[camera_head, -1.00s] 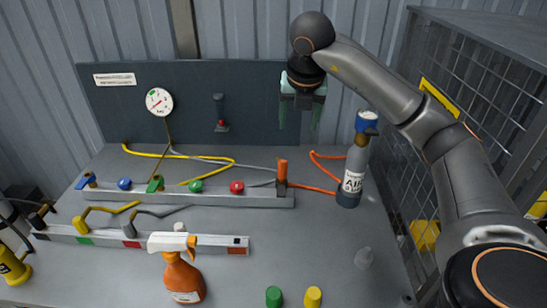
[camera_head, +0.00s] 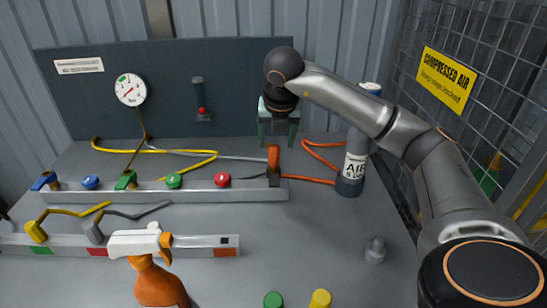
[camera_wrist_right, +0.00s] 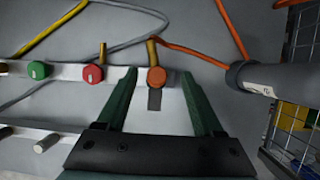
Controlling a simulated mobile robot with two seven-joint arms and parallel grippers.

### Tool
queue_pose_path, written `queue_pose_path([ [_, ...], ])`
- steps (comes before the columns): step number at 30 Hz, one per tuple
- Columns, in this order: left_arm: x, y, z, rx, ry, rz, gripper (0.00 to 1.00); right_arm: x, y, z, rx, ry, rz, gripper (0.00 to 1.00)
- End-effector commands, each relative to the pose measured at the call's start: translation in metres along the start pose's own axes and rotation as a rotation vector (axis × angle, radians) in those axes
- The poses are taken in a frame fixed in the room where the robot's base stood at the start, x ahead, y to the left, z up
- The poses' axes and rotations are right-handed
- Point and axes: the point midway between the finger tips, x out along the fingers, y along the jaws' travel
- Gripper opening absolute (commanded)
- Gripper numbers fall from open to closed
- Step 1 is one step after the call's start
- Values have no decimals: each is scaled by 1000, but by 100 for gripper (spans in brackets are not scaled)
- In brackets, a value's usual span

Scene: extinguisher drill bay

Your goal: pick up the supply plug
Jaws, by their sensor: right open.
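The supply plug (camera_head: 274,157), taken to be the orange upright piece, stands at the right end of the rear grey rail (camera_head: 200,191). An orange hose runs from there to the grey air cylinder (camera_head: 354,163). My right gripper (camera_head: 278,134) is open, pointing down just above the plug in the head view. In the right wrist view, the plug's round orange top (camera_wrist_right: 156,77) shows between the two green fingertips of my right gripper (camera_wrist_right: 159,74). The fingers hold nothing; whether either touches the plug cannot be told. My left gripper is not in view.
Red (camera_head: 222,180), green (camera_head: 174,181) and blue (camera_head: 90,182) knobs line the rear rail. A gauge (camera_head: 131,90) is on the back panel. An orange spray bottle (camera_head: 160,285) stands in front. A mesh cage (camera_head: 500,100) bounds the right.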

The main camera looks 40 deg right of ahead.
Motion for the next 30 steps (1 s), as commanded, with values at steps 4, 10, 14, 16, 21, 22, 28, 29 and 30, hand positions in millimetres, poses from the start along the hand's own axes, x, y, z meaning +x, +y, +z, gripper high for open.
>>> queue_pose_path([
  [4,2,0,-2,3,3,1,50,13,0,0,1,-1,-1,69],
  [10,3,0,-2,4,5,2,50,36,2,-6,-1,2,-3,69],
  [14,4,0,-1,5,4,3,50,55,2,-7,1,1,-3,69],
  [16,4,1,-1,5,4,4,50,61,3,-7,1,0,-1,69],
  [21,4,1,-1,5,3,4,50,65,3,-6,1,-1,0,69],
  [22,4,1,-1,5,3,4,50,65,3,-6,1,-1,0,69],
  [28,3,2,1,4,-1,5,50,65,3,-6,0,-1,0,56],
  [29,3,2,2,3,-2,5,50,65,3,-6,0,-1,0,53],
  [30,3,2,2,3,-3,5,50,65,3,-6,0,-1,0,48],
])
